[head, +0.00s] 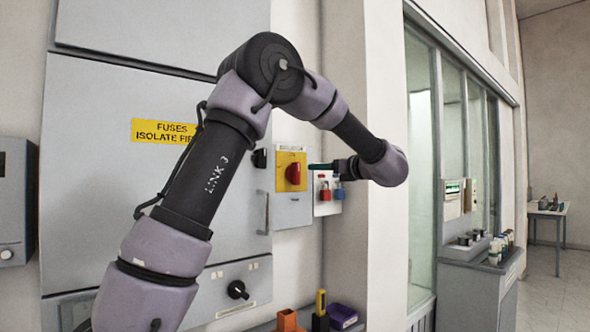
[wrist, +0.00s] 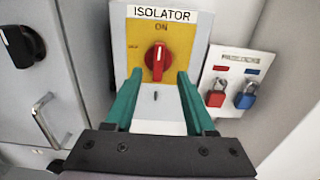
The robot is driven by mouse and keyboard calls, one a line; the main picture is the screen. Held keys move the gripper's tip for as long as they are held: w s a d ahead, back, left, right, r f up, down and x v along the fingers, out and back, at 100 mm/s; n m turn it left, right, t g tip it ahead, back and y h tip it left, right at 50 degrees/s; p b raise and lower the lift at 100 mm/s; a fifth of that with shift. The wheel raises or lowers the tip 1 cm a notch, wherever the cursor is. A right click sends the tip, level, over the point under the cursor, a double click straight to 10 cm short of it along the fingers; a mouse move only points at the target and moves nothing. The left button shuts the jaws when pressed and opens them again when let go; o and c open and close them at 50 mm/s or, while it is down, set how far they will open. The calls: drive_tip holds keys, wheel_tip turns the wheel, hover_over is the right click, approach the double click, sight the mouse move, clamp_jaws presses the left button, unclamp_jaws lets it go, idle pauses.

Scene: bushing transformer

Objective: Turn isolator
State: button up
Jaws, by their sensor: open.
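The isolator has a red rotary knob (head: 294,174) on a yellow plate (head: 291,156), mounted on a grey box on the wall. In the wrist view the red knob (wrist: 157,62) points up toward the word ON, under the ISOLATOR label (wrist: 161,14). My gripper (wrist: 158,78) has two green fingers, spread apart and empty. In the picture they lie on either side of the knob's lower part; whether they reach its depth I cannot tell. In the head view my gripper (head: 312,167) points left, just right of the knob, with its fingers seen side-on.
Right of the isolator is a padlock board (wrist: 232,82) with a red padlock (wrist: 215,95) and a blue padlock (wrist: 246,97). On the left are a cabinet handle (wrist: 45,122) and a black rotary switch (wrist: 20,46). Several items, including an orange block (head: 288,320), stand below.

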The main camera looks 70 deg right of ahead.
sight(299, 168)
drive_tip(key=x, duration=1)
drive_tip(key=shift+w, duration=0.15)
clamp_jaws()
